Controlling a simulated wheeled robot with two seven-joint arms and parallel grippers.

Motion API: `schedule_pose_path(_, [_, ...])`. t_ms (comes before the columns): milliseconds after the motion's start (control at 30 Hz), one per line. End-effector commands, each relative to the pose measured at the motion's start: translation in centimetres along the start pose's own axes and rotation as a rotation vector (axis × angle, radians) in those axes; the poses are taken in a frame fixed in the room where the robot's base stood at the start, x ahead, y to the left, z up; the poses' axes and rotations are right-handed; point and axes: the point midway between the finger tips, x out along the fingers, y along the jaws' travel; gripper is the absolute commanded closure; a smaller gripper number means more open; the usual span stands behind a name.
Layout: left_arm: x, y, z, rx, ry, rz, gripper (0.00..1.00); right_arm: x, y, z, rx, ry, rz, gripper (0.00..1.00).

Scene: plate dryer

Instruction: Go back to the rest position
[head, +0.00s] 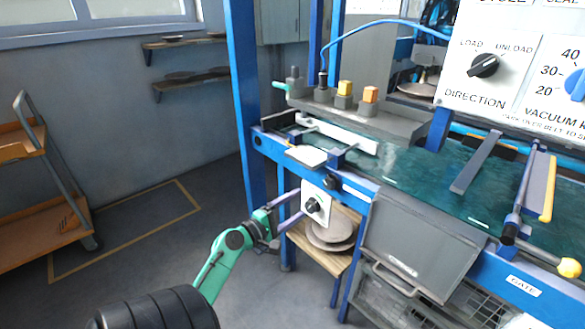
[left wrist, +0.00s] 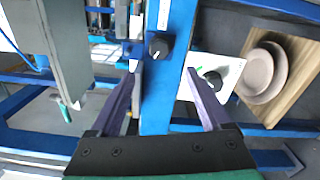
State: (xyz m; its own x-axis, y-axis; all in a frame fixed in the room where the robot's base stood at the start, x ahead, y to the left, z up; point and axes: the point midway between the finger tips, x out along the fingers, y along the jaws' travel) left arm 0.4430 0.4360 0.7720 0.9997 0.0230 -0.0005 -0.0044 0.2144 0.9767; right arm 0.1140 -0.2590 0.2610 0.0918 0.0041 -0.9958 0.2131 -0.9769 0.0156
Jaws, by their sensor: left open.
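My left gripper (head: 287,211) reaches in from the lower left in the head view, on a green arm. Its two purple fingers are apart with nothing between them. They point at the front of the blue-framed machine, by a small white panel with a black knob (head: 312,205). In the left wrist view the open left gripper (left wrist: 166,95) spans a blue post (left wrist: 157,110). Its right finger overlaps the white panel's edge, and the panel knob (left wrist: 213,81) lies outside that finger. I cannot tell whether a finger touches the panel. My right gripper is in neither view.
Plates (head: 330,238) lie on a wooden shelf (head: 318,256) just right of the gripper. Another black knob (head: 331,182) sits on the blue frame above. A grey sloping panel (head: 415,243) is farther right. An orange-shelved cart (head: 40,225) stands left; the floor between is clear.

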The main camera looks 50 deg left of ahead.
Motion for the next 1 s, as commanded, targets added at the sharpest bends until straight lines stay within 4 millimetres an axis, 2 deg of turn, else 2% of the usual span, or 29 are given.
schedule_pose_path(133, [-1.0, 0.0, 0.0, 0.0, -0.001, -0.001, 0.19, 0.3, 0.0, 0.0, 0.0, 0.0, 0.0, 0.5])
schedule_pose_path(633, [-1.0, 0.0, 0.0, 0.0, -0.001, -0.001, 0.19, 0.2, 0.0, 0.0, 0.0, 0.0, 0.001, 0.5])
schedule_pose_path(700, [-1.0, -0.7, -0.2, 0.006, 0.007, -0.014, 0.19, 0.2, 0.0, 0.0, 0.0, 0.0, 0.001, 0.5])
schedule_pose_path(767, [-1.0, -2.7, -0.9, 0.026, 0.027, -0.052, 0.19, 0.2, 0.0, 0.0, 0.0, 0.0, 0.001, 0.5])
schedule_pose_path(833, [-1.1, -6.9, -2.0, 0.073, 0.061, -0.134, 0.19, 0.2, 0.1, 0.0, 0.0, 0.0, 0.001, 0.5])
schedule_pose_path(867, [-1.4, -9.4, -2.5, 0.102, 0.075, -0.184, 0.19, 0.2, 0.1, 0.0, 0.0, 0.0, 0.001, 0.5])
schedule_pose_path(900, [-1.9, -13.0, -3.0, 0.151, 0.09, -0.261, 0.19, 0.2, 0.1, 0.0, 0.0, 0.0, 0.001, 0.5])
schedule_pose_path(967, [-3.1, -18.7, -3.4, 0.241, 0.096, -0.388, 0.19, 0.2, 0.1, 0.0, 0.0, 0.0, 0.001, 0.5])
schedule_pose_path(1000, [-4.2, -22.3, -3.4, 0.307, 0.086, -0.473, 0.19, 0.2, 0.1, 0.0, 0.0, 0.0, 0.001, 0.5])
